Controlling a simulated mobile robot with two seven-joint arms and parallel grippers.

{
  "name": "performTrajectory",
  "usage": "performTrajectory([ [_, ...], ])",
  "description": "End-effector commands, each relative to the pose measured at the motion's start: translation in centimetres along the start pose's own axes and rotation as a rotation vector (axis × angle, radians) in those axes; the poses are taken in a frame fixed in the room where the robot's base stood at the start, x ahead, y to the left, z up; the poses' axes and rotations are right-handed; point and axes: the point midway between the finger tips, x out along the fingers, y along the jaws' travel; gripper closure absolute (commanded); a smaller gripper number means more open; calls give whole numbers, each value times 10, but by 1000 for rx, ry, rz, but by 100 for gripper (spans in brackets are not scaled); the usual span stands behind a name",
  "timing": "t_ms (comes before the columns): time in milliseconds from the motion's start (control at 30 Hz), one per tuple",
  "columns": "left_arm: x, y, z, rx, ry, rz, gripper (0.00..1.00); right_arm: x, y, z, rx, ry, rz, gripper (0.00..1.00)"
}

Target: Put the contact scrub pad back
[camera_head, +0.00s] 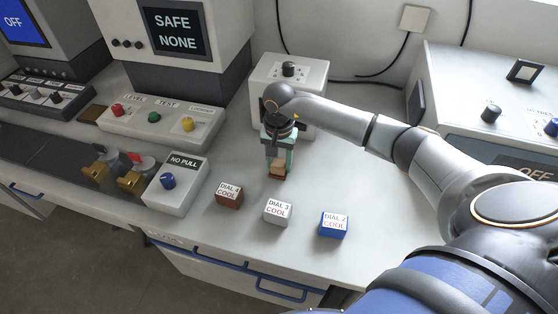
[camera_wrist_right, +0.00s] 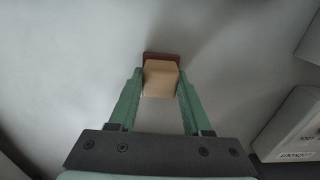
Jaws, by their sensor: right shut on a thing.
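The contact scrub pad, a tan block with a dark red face at its far end, sits between the fingers of my right gripper (camera_head: 278,160). In the head view the pad (camera_head: 278,170) points down at the bench, behind the labelled blocks. In the right wrist view the green fingers of my right gripper (camera_wrist_right: 161,88) close on both sides of the pad (camera_wrist_right: 160,79), and the dark red face shows beyond it. I cannot tell whether the pad touches the bench. My left gripper is not in view.
Brown (camera_head: 229,194), white (camera_head: 277,210) and blue (camera_head: 334,225) dial blocks stand along the front of the bench (camera_head: 375,190). A NO PULL box (camera_head: 176,184) stands left of them. A white knob box (camera_head: 262,75) is behind my gripper. Bare bench lies to its right.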

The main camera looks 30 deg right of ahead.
Motion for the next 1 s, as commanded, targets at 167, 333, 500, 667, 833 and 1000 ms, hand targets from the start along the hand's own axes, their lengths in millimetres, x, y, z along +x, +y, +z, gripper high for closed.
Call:
performTrajectory([
  [167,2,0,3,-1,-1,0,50,2,0,0,0,0,0,100],
  [333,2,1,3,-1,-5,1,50,2,0,0,1,0,1,38],
  [500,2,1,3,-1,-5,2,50,2,0,0,1,0,1,21],
  [667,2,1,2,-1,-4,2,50,2,0,0,1,0,1,21],
  [833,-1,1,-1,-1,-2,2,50,-4,0,0,1,1,-1,21],
  [1000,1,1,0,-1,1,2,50,-32,-1,-1,-1,4,-4,21],
])
